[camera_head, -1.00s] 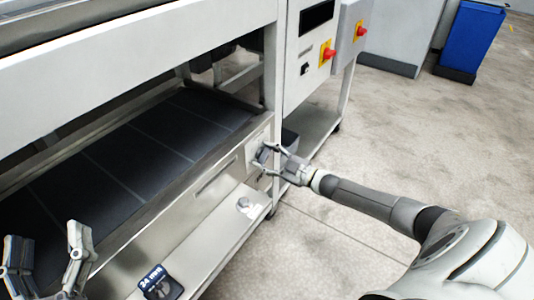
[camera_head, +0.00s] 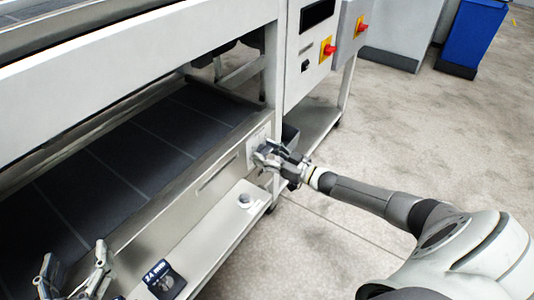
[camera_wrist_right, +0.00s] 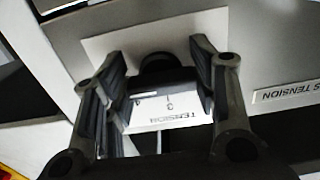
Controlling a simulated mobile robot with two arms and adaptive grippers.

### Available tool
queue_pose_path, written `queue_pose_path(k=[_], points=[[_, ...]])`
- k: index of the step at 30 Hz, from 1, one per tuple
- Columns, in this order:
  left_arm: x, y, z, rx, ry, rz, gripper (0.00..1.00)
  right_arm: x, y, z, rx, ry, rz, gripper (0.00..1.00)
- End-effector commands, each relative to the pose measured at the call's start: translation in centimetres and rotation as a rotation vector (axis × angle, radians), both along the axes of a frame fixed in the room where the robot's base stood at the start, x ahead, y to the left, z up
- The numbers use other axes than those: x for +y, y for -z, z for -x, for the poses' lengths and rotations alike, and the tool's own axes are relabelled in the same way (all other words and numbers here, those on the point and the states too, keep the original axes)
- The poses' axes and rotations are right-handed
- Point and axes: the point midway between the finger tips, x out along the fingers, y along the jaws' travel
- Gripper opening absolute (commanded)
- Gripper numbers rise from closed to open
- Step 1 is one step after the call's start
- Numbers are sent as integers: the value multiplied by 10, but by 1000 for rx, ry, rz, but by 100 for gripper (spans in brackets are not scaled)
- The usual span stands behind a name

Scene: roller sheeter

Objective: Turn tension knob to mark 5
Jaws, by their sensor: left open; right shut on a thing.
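The tension knob (camera_wrist_right: 158,66) is dark and sits between the fingers of my right gripper (camera_wrist_right: 152,88) in the right wrist view. The gripper is shut on it. Behind it is a pale plate (camera_wrist_right: 110,42) with the upside-down word TENSION and the marks 3 and 4 showing. A short white line shows on the dark part near the 4; mark 5 is not visible. In the head view, my right gripper (camera_head: 264,154) is at the machine's front panel and hides the knob. My left gripper (camera_head: 75,268) is open and empty at the lower left.
A shelf (camera_head: 222,222) below the panel carries a small round silver part (camera_head: 245,201) and a dark card (camera_head: 163,278) with white print. Red switches (camera_head: 329,50) sit on the upright cabinet. The floor (camera_head: 400,130) to the right is clear.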

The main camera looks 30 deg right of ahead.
Motion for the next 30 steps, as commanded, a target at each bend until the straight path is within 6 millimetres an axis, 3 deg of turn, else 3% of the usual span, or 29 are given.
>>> queue_pose_path(k=[11,12,17,30], points=[[0,0,0,2,-1,-1,69,0,2,1,8,1,-9,29],[0,0,0,2,-1,-1,69,0,2,1,8,1,-9,54],[0,0,0,2,-1,-1,69,0,1,1,7,1,-8,75],[0,1,0,4,0,-2,69,-2,2,6,6,0,-6,75]])
